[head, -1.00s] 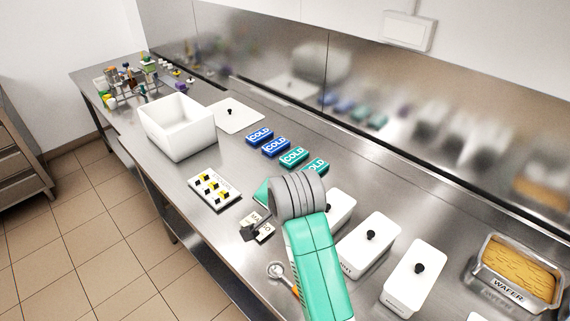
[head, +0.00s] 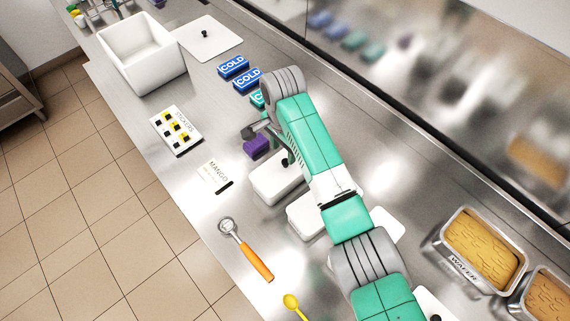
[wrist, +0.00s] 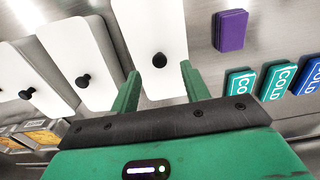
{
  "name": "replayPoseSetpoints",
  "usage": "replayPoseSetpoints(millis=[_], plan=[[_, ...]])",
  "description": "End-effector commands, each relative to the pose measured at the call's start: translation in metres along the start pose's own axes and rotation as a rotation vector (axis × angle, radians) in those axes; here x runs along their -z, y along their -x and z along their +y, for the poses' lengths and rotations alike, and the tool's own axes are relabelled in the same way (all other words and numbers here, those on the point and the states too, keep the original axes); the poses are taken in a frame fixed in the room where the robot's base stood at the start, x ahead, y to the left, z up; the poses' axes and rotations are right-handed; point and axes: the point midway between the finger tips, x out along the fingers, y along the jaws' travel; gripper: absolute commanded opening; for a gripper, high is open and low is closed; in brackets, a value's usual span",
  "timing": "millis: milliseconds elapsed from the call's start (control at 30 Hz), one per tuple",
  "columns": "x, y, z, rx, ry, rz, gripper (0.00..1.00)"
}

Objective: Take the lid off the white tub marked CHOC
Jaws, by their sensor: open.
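A row of white lidded tubs with black knobs stands on the steel counter. The nearest one to my gripper is a white tub (head: 272,186), with its lid on and its black knob (wrist: 159,60) upright in the wrist view. My gripper (wrist: 160,85) is open and empty, its two green fingers spread over that lid. The knob shows between and just beyond the fingertips, and I cannot tell the height gap. Another white tub (head: 303,220) is partly behind my arm. No CHOC marking is readable, so I cannot tell which tub bears it.
A purple block (wrist: 231,31) lies beside the nearest tub. Blue COLD packs (head: 233,67), a MANGO card (head: 213,177), a scoop with an orange handle (head: 256,262) and a wafer tin (head: 449,246) lie around. The counter's front edge is left of the scoop.

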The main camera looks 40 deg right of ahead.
Motion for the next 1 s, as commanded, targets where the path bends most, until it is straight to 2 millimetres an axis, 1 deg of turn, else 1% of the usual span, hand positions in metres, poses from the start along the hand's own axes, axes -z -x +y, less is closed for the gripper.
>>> replayPoseSetpoints(millis=[200,267,367,533,567,700,800,1000], plan=[[0.004,-0.038,0.004,-0.002,0.0,0.0,0.46],[0.004,-0.045,0.003,-0.001,0.0,0.001,0.46],[0.003,-0.05,0.003,0.0,0.0,0.001,0.46],[0.003,-0.05,0.003,0.001,0.001,0.001,0.46],[0.003,-0.05,0.003,0.001,0.001,0.001,0.44],[0.003,-0.05,0.003,0.001,0.001,0.001,0.17],[0.003,-0.05,0.003,0.001,0.001,0.001,0.0],[0.003,-0.05,0.003,0.001,0.001,0.001,0.0]])
